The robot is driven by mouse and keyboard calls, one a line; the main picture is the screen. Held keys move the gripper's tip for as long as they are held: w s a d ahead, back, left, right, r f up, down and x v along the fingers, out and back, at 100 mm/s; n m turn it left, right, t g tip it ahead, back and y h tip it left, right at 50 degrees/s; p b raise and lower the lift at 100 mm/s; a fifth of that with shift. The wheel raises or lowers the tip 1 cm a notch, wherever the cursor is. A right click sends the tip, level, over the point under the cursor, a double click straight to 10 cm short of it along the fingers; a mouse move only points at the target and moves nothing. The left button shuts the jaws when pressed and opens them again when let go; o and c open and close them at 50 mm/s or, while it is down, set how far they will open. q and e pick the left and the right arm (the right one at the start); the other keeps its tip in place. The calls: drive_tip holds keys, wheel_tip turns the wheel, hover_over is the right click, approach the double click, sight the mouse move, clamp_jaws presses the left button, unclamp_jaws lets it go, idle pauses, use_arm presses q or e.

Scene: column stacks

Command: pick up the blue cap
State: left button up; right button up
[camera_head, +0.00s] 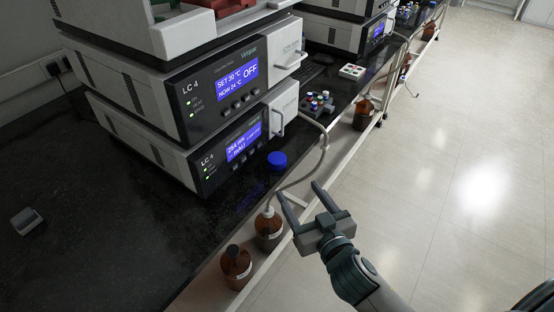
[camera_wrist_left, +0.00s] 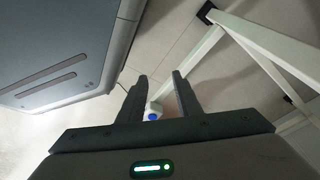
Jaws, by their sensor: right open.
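The blue cap (camera_head: 277,160) sits on the black bench top (camera_head: 120,245) near its front edge, in front of the lower LC 4 unit. My right gripper (camera_head: 299,190) is open and empty, with its two fingers pointing up the picture toward the bench. It is below and right of the cap and apart from it. My left gripper (camera_wrist_left: 160,90) shows only in the left wrist view, with its fingers apart and nothing seen gripped. A small blue spot lies between those fingers in the picture; I cannot tell what it is.
Stacked LC 4 units (camera_head: 225,85) stand behind the cap. A grey tube (camera_head: 318,165) arches right of it to a brown bottle (camera_head: 268,228); another brown bottle (camera_head: 236,268) stands nearby. A vial rack (camera_head: 318,105) is farther back. The bench's left part is mostly clear.

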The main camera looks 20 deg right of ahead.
sight(281, 164)
drive_tip(key=w, duration=0.3)
drive_tip(key=w+f, duration=0.1)
drive_tip(key=w, duration=0.2)
drive_tip(key=w+p, duration=0.1)
drive_tip(key=w, duration=0.3)
drive_tip(key=shift+a+f, duration=0.25)
drive_tip(key=shift+a, duration=0.1)
drive_tip(key=shift+w+f, duration=0.1)
drive_tip(key=shift+w, duration=0.55)
use_arm(q)
drive_tip(key=shift+w+d+f+t, duration=0.3)
drive_tip(key=shift+w+d, duration=0.1)
drive_tip(key=shift+w, duration=0.1)
drive_tip(key=shift+s, duration=0.1)
drive_tip(key=shift+s, duration=0.15)
